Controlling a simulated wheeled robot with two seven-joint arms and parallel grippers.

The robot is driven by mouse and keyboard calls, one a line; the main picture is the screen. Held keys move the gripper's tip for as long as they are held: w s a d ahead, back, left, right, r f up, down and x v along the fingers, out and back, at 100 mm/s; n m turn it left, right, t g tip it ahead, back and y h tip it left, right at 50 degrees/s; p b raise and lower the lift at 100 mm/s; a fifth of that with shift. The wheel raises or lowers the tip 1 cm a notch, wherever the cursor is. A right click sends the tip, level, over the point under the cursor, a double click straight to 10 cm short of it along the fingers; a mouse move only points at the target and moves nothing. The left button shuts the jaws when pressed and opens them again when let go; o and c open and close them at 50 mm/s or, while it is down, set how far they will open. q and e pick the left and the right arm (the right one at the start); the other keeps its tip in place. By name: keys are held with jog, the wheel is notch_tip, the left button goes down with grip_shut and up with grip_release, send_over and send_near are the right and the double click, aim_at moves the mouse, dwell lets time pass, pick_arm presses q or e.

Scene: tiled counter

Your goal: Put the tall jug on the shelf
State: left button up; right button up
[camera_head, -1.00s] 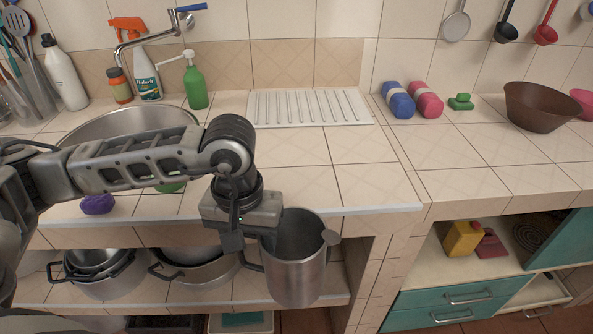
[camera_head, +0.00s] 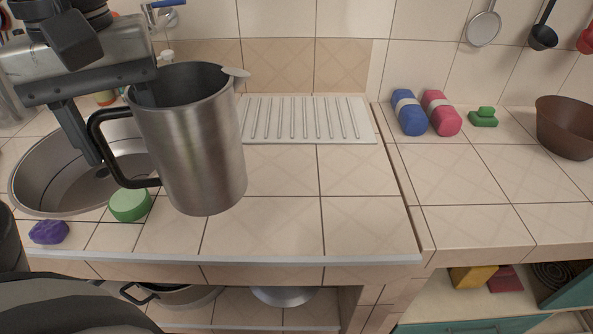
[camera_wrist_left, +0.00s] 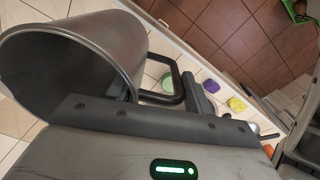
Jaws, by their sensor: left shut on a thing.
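The tall jug (camera_head: 195,145) is a brushed steel pitcher with a black handle and a small lid tab at its rim. It is upright in the head view, held up in front of the sink and counter. My left gripper (camera_head: 112,125) comes in from the upper left and is shut on the jug at its handle side. In the left wrist view the jug (camera_wrist_left: 75,60) fills the upper left, with its open mouth and black handle showing. The shelf (camera_head: 235,312) lies under the counter, largely hidden below the counter's front edge. My right gripper is not in view.
The counter has a sink (camera_head: 60,180), a white drainboard (camera_head: 308,120), a green round thing (camera_head: 130,205) and a purple sponge (camera_head: 48,232). Blue (camera_head: 409,115) and pink (camera_head: 441,113) bundles and a brown bowl (camera_head: 566,128) stand at right. Pots (camera_head: 175,295) sit on the shelf.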

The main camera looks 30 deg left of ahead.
pick_arm(q)
jog(key=w+f, duration=0.1)
jog(key=w, duration=0.2)
jog(key=w+d+f, duration=0.1)
jog(key=w, duration=0.1)
jog(key=w+f, duration=0.1)
jog(key=w, duration=0.2)
jog(key=shift+w+d+f, duration=0.2)
jog(key=shift+w+f, duration=0.1)
jog(key=shift+f, duration=0.05)
jog(key=w+f, duration=0.5)
jog(key=f, duration=0.4)
jog(key=shift+w+d+f, duration=0.15)
jog(key=shift+w+d, duration=0.05)
jog(key=shift+d, duration=0.1)
jog(key=shift+f+b, duration=0.25)
jog(key=shift+b, duration=0.2)
jog(key=o, duration=1.2)
jog(key=shift+r, duration=0.1)
